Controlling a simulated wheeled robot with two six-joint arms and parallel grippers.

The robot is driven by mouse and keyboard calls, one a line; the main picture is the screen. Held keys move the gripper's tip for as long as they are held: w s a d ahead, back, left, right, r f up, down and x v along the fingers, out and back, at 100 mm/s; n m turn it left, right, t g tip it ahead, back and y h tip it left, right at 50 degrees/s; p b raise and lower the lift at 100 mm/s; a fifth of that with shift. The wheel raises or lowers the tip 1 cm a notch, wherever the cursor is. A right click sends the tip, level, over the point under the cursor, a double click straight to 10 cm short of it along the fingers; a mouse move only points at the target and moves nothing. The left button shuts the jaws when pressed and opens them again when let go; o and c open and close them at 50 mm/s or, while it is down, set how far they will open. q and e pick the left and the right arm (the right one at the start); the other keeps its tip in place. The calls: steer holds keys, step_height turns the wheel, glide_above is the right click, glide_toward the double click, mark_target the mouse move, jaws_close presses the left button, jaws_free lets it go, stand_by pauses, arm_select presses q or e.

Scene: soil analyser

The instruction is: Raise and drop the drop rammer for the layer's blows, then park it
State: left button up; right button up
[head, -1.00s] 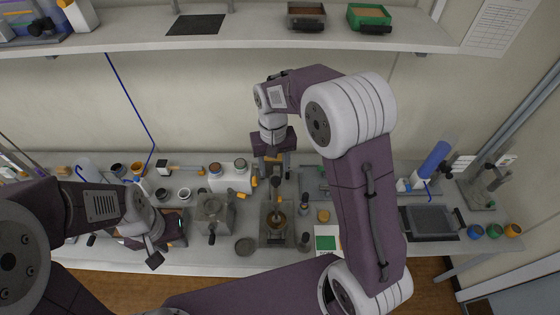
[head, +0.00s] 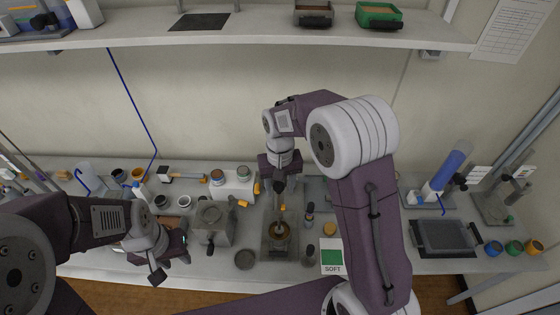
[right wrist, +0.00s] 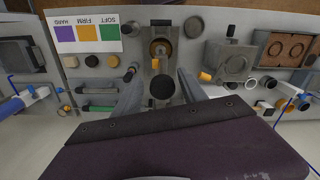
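The mould (head: 265,250) stands on the bench in front of me, with brown soil (head: 283,246) inside its round opening. The drop rammer (head: 279,214) is upright over the mould, partly hidden under my right gripper (head: 279,190). In the right wrist view the rammer's round black top (right wrist: 162,88) lies between the two grey fingers of the right gripper (right wrist: 160,78). The fingers are spread, with a visible gap on each side of it. The mould also shows there (right wrist: 152,66). My left gripper (head: 178,250) hangs over the bench at left; its fingertips are not clear.
A grey block-shaped device (head: 213,224) stands left of the mould, with a dark round disc (head: 244,259) between. A shelf (head: 250,34) runs across the back.

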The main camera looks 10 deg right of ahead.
steer(key=shift+s, duration=0.1)
steer(key=c, duration=0.5)
steer(key=shift+a, duration=0.1)
jaws_close()
steer(key=shift+a, duration=0.1)
steer(key=shift+r, duration=0.1)
steer(key=r+p, duration=0.9)
steer(key=r, duration=0.1)
steer(key=shift+w+r+p, duration=0.2)
steer(key=shift+r+p, duration=0.15)
steer(key=shift+p, duration=0.05)
steer(key=shift+f, duration=0.1)
